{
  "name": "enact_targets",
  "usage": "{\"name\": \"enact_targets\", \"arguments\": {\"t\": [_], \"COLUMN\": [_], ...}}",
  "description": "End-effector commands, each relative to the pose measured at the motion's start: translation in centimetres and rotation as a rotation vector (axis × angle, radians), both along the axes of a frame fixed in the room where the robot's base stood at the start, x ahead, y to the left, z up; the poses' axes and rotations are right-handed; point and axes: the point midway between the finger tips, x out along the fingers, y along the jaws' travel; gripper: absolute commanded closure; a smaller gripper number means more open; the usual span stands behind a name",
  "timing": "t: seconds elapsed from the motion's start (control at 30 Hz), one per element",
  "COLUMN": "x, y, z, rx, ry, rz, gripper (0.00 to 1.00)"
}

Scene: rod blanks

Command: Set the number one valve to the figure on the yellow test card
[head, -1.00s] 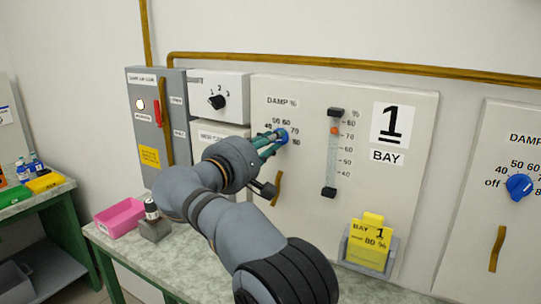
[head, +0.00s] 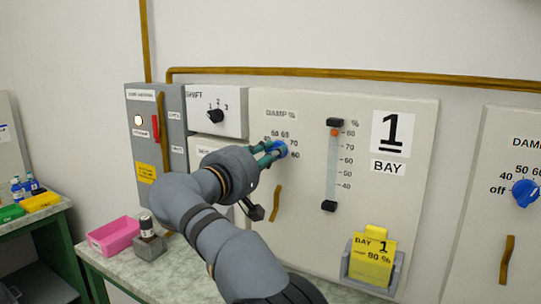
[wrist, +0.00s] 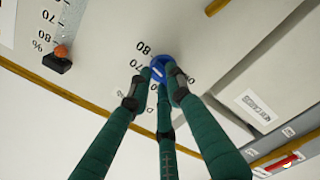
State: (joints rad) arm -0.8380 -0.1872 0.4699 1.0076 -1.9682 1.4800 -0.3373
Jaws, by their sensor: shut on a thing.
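My gripper (head: 272,151) is shut on the blue knob (head: 281,148) of the bay 1 panel (head: 300,225), under the DAMP % label. In the wrist view, the green fingers meet around the blue knob (wrist: 158,67), whose white pointer line partly shows; its exact setting is hard to read. The vertical gauge (head: 332,170) right of the knob has an orange ball (head: 335,132) about level with its 80 mark. The yellow test card (head: 372,262) reads BAY 1, 80 % and stands in a grey holder low on the panel.
A second panel (head: 510,230) with its own blue knob (head: 524,192) is at the right. A grey box (head: 155,125) and a small dial box (head: 216,110) are at the left. A pink tray (head: 114,236) and a stamp-like object (head: 148,240) sit on the bench.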

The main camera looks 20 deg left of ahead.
Motion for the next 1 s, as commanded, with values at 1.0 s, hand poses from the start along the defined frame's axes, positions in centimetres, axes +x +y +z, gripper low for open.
{"name": "enact_targets", "arguments": {"t": [1.0], "x": [-1.2], "y": [0.4], "z": [0.0], "rx": [0.000], "ry": [-0.001], "rz": [0.003], "gripper": [0.62]}}
